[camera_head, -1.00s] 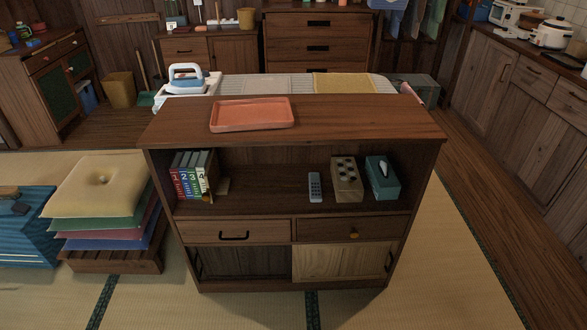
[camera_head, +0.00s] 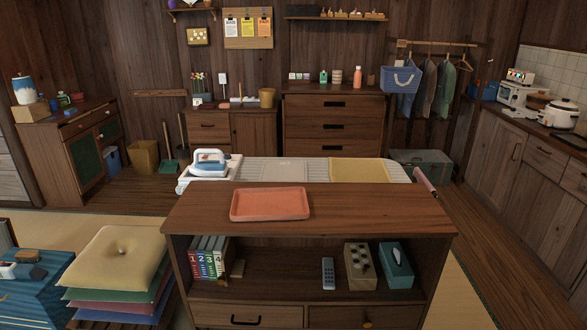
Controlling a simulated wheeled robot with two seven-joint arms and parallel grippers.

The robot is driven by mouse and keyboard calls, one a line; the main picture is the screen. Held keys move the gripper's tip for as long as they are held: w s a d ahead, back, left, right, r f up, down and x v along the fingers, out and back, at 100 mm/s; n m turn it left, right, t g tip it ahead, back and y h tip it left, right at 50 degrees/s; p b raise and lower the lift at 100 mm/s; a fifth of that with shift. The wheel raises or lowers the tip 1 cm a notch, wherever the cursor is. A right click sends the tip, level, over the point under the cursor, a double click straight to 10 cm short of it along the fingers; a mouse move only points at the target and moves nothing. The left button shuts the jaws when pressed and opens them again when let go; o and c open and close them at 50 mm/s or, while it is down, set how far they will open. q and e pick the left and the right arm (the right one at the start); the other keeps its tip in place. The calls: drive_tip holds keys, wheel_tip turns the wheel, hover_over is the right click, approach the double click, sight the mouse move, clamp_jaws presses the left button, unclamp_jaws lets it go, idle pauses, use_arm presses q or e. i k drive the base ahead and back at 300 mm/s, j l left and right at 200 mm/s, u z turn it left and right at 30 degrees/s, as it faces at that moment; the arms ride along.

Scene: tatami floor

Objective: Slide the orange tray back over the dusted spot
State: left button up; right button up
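The orange tray (camera_head: 270,204) lies flat and empty on top of the low wooden cabinet (camera_head: 375,212), left of the middle of its top. The bare wood around the tray shows no spot that I can make out as dusted. What lies under the tray is hidden. Neither of my grippers shows in the head view.
Numbered books (camera_head: 207,257), a remote (camera_head: 328,273), a box with round holes (camera_head: 360,267) and a teal tissue box (camera_head: 396,265) stand on the cabinet's shelf. An ironing board with an iron (camera_head: 209,163) is behind. Stacked cushions (camera_head: 117,258) are at left.

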sight(260, 204)
drive_tip(key=i+l+u, duration=0.15)
drive_tip(key=i, duration=0.75)
